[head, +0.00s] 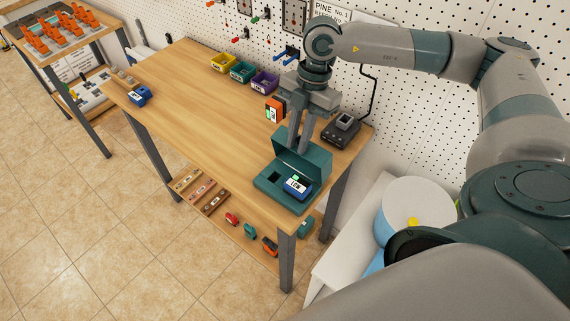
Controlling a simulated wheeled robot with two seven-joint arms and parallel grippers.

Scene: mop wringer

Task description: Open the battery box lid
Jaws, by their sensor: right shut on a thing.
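The teal battery box (268,187) sits at the near right end of the wooden workbench. Its lid (306,164) stands raised at the back of the box, so the inside shows. A blue battery (297,186) with a white label sits in the right part of the box, and a dark empty slot shows beside it. My right gripper (296,146) comes down from above and is shut on the lid at its upper edge. The fingertips are partly hidden by the lid. My left gripper is not in view.
An orange-and-black battery (274,111) and a dark charger (341,131) are behind the box. Yellow, teal and purple bins (242,71) line the pegboard. A blue object (139,95) lies at the bench's left end. The bench middle is clear.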

